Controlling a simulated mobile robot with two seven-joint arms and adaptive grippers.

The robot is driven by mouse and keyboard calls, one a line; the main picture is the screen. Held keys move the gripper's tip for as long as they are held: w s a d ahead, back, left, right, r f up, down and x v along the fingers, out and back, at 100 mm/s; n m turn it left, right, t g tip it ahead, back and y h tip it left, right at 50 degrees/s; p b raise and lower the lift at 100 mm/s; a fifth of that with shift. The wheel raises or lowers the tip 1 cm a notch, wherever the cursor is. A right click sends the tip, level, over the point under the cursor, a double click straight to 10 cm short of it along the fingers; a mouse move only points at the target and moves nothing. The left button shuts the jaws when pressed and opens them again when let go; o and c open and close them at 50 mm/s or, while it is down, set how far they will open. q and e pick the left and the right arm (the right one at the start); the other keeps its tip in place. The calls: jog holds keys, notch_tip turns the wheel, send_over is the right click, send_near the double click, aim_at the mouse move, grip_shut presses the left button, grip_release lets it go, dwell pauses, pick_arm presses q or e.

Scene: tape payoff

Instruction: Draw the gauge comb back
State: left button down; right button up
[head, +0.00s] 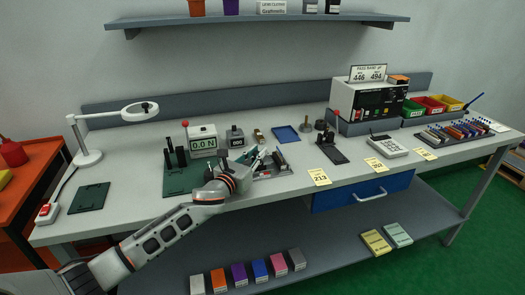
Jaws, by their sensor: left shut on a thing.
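My left arm comes in from the lower left. My left gripper (252,157) is over the front middle of the workbench, at a small metal fixture (272,170) with dark and pale parts. The gripper is shut on a part at the left side of this fixture, which I take to be the gauge comb. The comb is too small and too covered by the fingers to make out its shape. My right gripper is not in view.
A force display (203,140) reading 0.0 N stands behind a green plate (185,178). A magnifier lamp (88,150) is at the left.

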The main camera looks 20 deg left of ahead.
pick_arm(q)
jog(key=shift+a, duration=0.1)
jog(key=c, duration=1.9)
grip_release()
jog(key=shift+a, duration=0.1)
jog(key=shift+s, duration=0.1)
jog(key=shift+s, duration=0.15)
jog(key=s, duration=0.3)
jog(key=s+a, duration=0.1)
jog(key=s, duration=0.3)
jog(key=s+a, duration=0.1)
jog(key=s, duration=0.3)
jog(key=shift+s+a, duration=0.15)
jog(key=shift+s, duration=0.1)
